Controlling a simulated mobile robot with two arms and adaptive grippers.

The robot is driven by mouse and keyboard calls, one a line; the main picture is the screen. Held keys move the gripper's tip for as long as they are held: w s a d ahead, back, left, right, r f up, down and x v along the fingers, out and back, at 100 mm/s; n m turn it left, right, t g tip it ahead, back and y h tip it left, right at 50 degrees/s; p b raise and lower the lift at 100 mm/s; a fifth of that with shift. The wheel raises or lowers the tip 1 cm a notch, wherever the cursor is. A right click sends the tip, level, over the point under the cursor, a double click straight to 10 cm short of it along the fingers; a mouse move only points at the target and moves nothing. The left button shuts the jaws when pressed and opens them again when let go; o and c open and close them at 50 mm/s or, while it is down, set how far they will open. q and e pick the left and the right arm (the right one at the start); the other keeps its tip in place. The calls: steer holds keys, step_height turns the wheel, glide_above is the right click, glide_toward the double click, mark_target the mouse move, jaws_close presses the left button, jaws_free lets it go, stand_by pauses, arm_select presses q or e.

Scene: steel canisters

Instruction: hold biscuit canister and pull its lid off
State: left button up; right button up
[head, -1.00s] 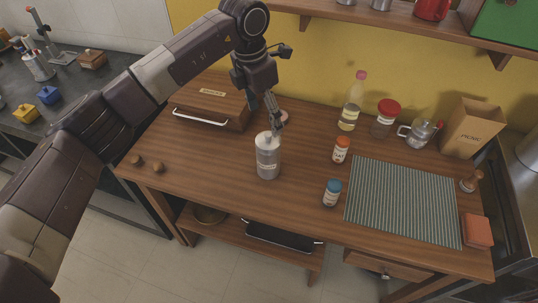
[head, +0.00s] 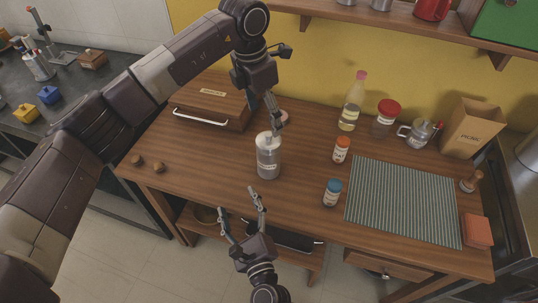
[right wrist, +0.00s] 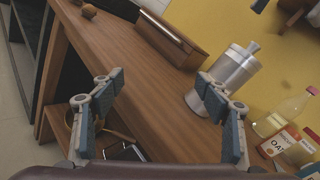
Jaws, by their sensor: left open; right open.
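The biscuit canister (head: 268,163) is a steel cylinder with a small label, upright on the wooden table. Its lid (head: 267,140) with a knob sits on top. The canister also shows in the right wrist view (right wrist: 226,82), right of centre, beyond the right finger. My left gripper (head: 276,122) is open just above and behind the lid; whether a finger touches the lid I cannot tell. My right gripper (head: 240,205) is open and empty at the table's front edge, below and left of the canister; its fingers also show in the right wrist view (right wrist: 158,110).
A wooden bread box (head: 212,98) stands behind left. A bottle (head: 350,108) stands at the back. Two brown knobs (head: 158,167) sit at the left front.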

mark_target(271, 161)
steer(key=w+d+r+m+h, duration=0.1)
steer(key=w+d+m, duration=0.1)
steer(key=d, duration=0.1)
steer(key=w+d+r+m+t+h, duration=0.1)
steer(key=w+d+r+m, duration=0.1)
steer(key=w+d+m, duration=0.1)
steer(key=w+d+r+m, duration=0.1)
steer(key=w+d+m, duration=0.1)
steer(key=d+m, duration=0.1)
steer(key=shift+w+d+r+h, duration=0.25)
steer(key=shift+d+h, duration=0.15)
steer(key=shift+w, duration=0.15)
steer(key=shift+w+a, duration=0.25)
steer(key=shift+w, duration=1)
steer(key=shift+w+a, duration=0.25)
steer(key=shift+w, duration=0.95)
steer(key=shift+w+a, duration=0.25)
steer(key=shift+w, duration=1)
steer(key=shift+c, duration=0.5)
steer(key=c, duration=1.2)
arm_select(q)
steer(key=shift+w+d+f, duration=0.1)
steer(key=shift+d+f, duration=0.1)
steer(key=shift+f, duration=1.1)
steer(key=shift+w+d+f, duration=0.15)
steer(key=shift+f, duration=1.15)
steer(key=shift+w+d+f, duration=0.1)
steer(key=shift+d+f, duration=0.1)
steer(key=shift+f, duration=1.1)
steer(key=c, duration=1.2)
